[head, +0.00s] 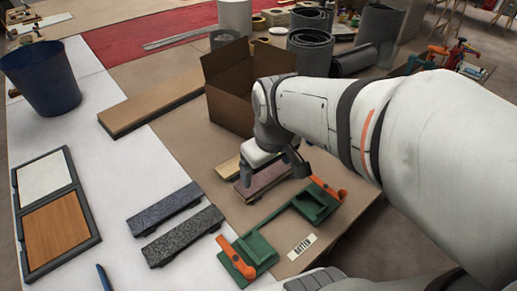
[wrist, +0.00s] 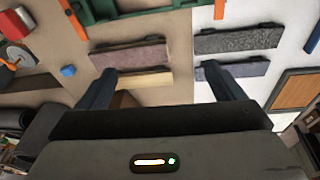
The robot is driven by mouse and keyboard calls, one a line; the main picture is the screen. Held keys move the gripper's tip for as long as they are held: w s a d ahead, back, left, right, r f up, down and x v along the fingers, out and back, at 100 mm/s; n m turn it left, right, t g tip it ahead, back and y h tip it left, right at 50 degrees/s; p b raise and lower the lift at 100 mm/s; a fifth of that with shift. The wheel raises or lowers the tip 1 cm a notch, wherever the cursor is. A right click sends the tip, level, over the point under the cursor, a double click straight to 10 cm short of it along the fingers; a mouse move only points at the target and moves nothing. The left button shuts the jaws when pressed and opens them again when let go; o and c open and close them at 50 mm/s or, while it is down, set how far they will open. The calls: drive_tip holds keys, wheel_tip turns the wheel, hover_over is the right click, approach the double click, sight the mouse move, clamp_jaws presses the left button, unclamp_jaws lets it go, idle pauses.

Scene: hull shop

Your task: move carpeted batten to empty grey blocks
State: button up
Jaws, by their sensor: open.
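My gripper (head: 272,172) is open and empty, its two fingers (wrist: 158,70) spread apart in the wrist view. It is over the right part of the bench, near a reddish-brown, carpet-like batten (head: 266,183). In the wrist view that batten (wrist: 130,56) lies just beyond the fingertips, and a pale wood batten (wrist: 146,79) shows between them. The pale batten (head: 229,168) is partly hidden in the head view. Two dark grey speckled battens (head: 163,208) (head: 183,237) lie parallel to the left, with dark pieces at their ends. I cannot make out any empty grey blocks.
A green frame with orange handles (head: 259,249) and a label (head: 302,246) sit at the bench's near right. An open cardboard box (head: 232,103) stands behind my gripper. A long wooden board (head: 150,103), blue bucket (head: 42,78) and framed panels (head: 55,220) are left.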

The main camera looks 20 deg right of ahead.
drive_tip(key=s+m, duration=0.3)
drive_tip(key=shift+s+r, duration=0.1)
drive_tip(key=shift+s, duration=0.25)
